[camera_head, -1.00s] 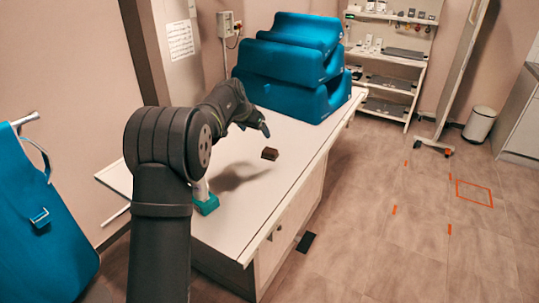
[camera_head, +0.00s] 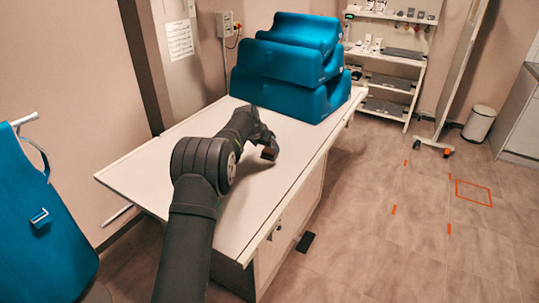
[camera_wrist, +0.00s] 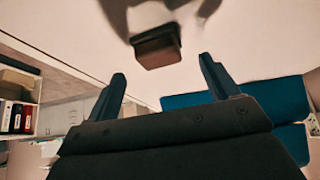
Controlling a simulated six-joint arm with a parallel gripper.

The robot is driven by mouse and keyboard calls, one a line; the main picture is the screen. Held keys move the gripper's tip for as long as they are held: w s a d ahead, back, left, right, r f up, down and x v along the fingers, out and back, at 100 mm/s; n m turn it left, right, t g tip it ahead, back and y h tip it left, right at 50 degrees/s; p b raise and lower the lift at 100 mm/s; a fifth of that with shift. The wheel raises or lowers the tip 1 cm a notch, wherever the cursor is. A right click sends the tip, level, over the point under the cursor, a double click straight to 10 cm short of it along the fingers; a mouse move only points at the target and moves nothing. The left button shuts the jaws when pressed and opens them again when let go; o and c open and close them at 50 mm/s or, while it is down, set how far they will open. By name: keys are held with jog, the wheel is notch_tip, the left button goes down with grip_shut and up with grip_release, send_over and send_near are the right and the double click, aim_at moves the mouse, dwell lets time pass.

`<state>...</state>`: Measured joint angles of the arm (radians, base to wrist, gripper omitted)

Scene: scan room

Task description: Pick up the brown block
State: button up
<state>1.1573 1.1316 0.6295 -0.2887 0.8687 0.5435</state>
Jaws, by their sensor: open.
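The brown block (camera_head: 269,153) is a small dark brown box on the white table (camera_head: 150,174). In the head view my gripper (camera_head: 268,140) is right beside and above it, and partly overlaps it. In the wrist view the block (camera_wrist: 157,47) lies beyond the fingertips, roughly centred between them. My gripper (camera_wrist: 162,78) is open there, its two fingers apart with nothing between them. I cannot tell from the head view how high the fingers are above the table.
A stack of blue cushions (camera_head: 290,65) stands at the table's back end, beyond the block. A white shelf unit (camera_head: 390,60) stands behind the table. The tabletop's front left part is clear apart from my arm across it.

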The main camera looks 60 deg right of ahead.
aim_at(269, 150)
jog(key=shift+x, duration=2.05)
jog(key=shift+d, duration=0.1)
jog(key=shift+r, duration=0.1)
jog(key=c, duration=1.1)
